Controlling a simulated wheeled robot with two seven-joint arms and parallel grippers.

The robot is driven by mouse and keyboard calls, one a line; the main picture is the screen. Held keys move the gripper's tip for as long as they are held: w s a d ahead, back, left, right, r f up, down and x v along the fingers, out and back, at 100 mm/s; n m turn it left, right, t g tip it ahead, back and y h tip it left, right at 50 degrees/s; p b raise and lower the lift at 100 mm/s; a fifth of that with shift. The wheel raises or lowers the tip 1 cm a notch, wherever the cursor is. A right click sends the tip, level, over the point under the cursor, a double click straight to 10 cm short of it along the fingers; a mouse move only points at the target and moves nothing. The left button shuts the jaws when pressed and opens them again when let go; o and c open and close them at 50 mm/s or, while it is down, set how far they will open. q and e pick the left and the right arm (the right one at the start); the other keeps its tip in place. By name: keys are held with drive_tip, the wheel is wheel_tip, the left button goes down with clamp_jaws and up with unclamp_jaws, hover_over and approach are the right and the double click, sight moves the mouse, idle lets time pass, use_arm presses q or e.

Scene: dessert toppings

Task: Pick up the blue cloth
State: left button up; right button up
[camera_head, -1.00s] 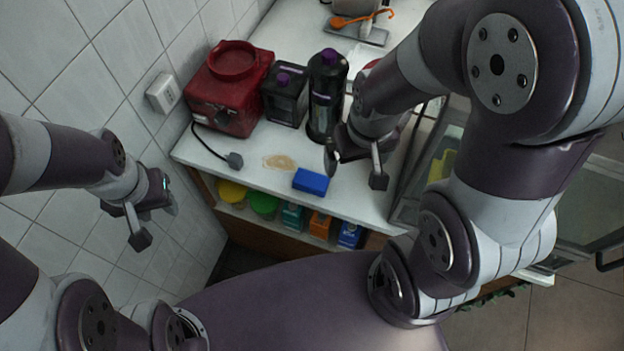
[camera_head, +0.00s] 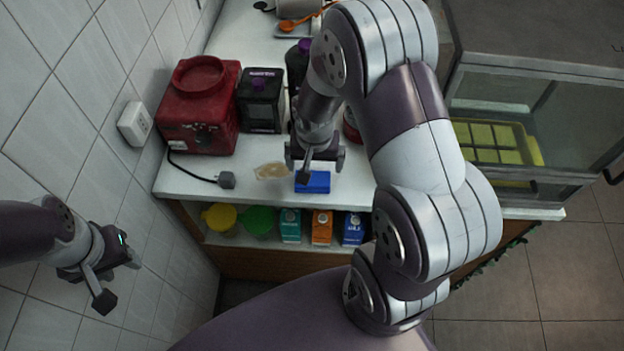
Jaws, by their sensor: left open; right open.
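The blue cloth (camera_head: 314,183) is a small folded block lying on the white counter near its front edge. My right gripper (camera_head: 314,172) is open just above and behind it, pointing down, with its fingers overlapping the cloth's upper edge in the picture. I cannot tell whether they touch it. My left gripper (camera_head: 118,284) is open and empty, off to the left beside the tiled wall, away from the counter.
A brown stain (camera_head: 271,171) lies left of the cloth. Cartons and tubs fill the shelf below. A glass case (camera_head: 540,120) stands right.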

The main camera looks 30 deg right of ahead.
sight(313, 178)
drive_tip(key=f, duration=0.6)
drive_tip(key=shift+w+a+f, duration=0.1)
drive_tip(key=shift+w+f, duration=0.15)
drive_tip(key=shift+a, duration=0.1)
drive_tip(key=shift+c, duration=0.3)
drive_tip(key=c, duration=0.7)
drive_tip(key=shift+r, duration=0.1)
drive_tip(key=r, duration=0.4)
drive_tip(key=shift+s+d+r, duration=0.15)
drive_tip(key=shift+d+r, duration=0.05)
drive_tip(key=shift+r, duration=0.05)
drive_tip(key=s+d+r, duration=0.6)
drive_tip(key=s+d, duration=0.2)
drive_tip(key=shift+r+p, duration=0.2)
drive_tip(key=shift+p, duration=0.15)
